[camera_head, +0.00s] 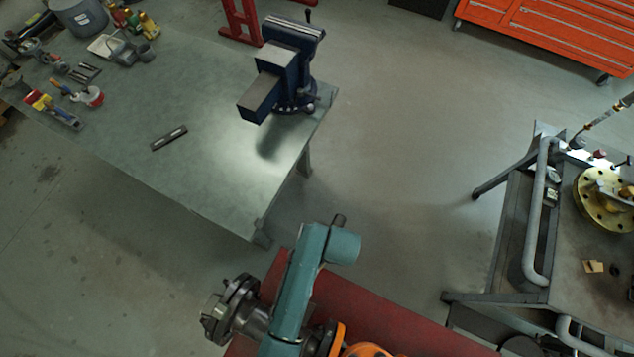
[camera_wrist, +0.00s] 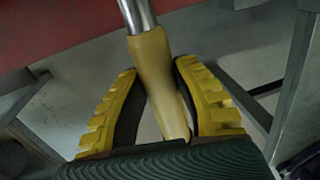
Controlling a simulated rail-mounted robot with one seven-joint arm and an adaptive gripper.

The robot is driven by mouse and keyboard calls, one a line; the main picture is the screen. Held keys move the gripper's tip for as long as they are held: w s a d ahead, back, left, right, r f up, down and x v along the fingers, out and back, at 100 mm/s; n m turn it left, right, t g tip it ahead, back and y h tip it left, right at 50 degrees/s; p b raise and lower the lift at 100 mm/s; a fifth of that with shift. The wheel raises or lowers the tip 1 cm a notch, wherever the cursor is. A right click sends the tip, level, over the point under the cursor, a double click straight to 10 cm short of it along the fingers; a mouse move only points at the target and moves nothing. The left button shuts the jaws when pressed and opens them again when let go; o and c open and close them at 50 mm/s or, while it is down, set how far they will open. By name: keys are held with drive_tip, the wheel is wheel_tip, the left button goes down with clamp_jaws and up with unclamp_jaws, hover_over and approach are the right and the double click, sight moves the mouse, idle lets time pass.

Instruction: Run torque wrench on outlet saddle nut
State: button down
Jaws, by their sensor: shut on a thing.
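My gripper (camera_wrist: 155,68) shows in the wrist view with two ridged yellow fingers. It is shut on the tan handle of a tool, seemingly the torque wrench (camera_wrist: 148,50). A bright metal shaft runs from the handle out of the top of the picture, so the tool's head is hidden. In the head view I cannot make out my gripper or the held tool. A round yellow flanged part (camera_head: 590,206), seemingly of the valve, lies on the cart at the right edge and is partly cut off. I cannot make out the outlet saddle nut.
A grey cart (camera_head: 575,278) with a pipe handrail (camera_head: 540,215) stands at the right. A workbench (camera_head: 215,150) at the left bears a blue vise (camera_head: 270,85), a dark bar (camera_head: 169,138) and loose tools. An orange cabinet (camera_head: 560,35) stands behind.

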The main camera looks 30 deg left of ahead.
drive_tip(key=s+f+b, duration=0.1)
drive_tip(key=s+f, duration=0.3)
drive_tip(key=f, duration=0.1)
drive_tip(key=shift+d+f+b, duration=0.15)
drive_tip(key=shift+f+b, duration=0.15)
drive_tip(key=shift+b, duration=0.05)
drive_tip(key=shift+s+r+p, duration=0.15)
drive_tip(key=shift+s+p, duration=0.1)
drive_tip(key=shift+p, duration=0.3)
drive_tip(key=shift+f+b, duration=1.2)
drive_tip(key=shift+f, duration=0.8)
drive_tip(key=shift+f+b, duration=1)
drive_tip(key=shift+f, duration=0.7)
drive_tip(key=shift+f+p, duration=0.3)
drive_tip(key=shift+f, duration=0.3)
drive_tip(key=shift+r+p, duration=0.2)
drive_tip(key=shift+p, duration=0.45)
idle(0.6)
